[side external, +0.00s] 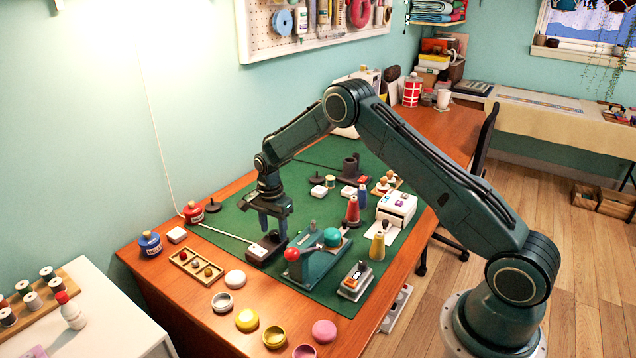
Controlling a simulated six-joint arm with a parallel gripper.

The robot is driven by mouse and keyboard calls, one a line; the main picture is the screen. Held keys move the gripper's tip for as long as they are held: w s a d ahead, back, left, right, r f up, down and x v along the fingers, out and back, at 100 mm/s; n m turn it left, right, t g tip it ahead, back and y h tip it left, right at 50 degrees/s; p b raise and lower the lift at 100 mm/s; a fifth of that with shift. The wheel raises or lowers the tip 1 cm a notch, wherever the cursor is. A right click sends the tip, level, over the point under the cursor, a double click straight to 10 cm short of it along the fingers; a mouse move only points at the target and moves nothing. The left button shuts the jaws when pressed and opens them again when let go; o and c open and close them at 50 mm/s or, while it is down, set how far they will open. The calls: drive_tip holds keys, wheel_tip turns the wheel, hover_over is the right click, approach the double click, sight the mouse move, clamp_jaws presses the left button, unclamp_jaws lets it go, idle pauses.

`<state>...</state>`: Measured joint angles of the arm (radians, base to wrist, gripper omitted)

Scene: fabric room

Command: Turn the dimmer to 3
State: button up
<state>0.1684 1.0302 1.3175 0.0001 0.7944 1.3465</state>
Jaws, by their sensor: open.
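A dark box with a white cord running into it, which looks like the dimmer (258,253), lies on the green mat (325,290). A small pale patch shows on its top. Its knob and any numbers are too small or hidden to read. My gripper (273,228) points down just above the box's far right part, its two fingers apart. It covers some of the box, and I cannot tell whether the fingers are around a knob or only above it.
A teal device with a red ball (292,254) stands close to the right of the box. A wooden tray (184,263) with small knobs lies to the left. Several round pots and lids line the front table edge. Spools and a white machine (397,206) stand farther right.

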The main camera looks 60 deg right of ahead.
wheel_tip(320, 180, up, 13)
idle(0.6)
drive_tip(key=shift+r, duration=0.15)
wheel_tip(320, 180, up, 12)
drive_tip(key=n+t, duration=0.1)
drive_tip(key=n, duration=0.3)
hover_over(274, 232)
drive_tip(key=s+a, duration=0.3)
drive_tip(key=s, duration=0.4)
drive_tip(key=s+a+r+n+t, duration=0.2)
drive_tip(key=s+a+r+n, duration=0.15)
drive_tip(key=s+r, duration=0.5)
drive_tip(key=s+a+f+n+t, duration=0.1)
drive_tip(key=s+n, duration=0.4)
drive_tip(key=s, duration=0.6)
drive_tip(key=s+a+n+t, duration=0.1)
drive_tip(key=s+n, duration=0.4)
drive_tip(key=s, duration=0.7)
drive_tip(key=shift+a+f+t, duration=0.3)
drive_tip(key=shift+a+f, duration=0.1)
drive_tip(key=shift+a, duration=0.2)
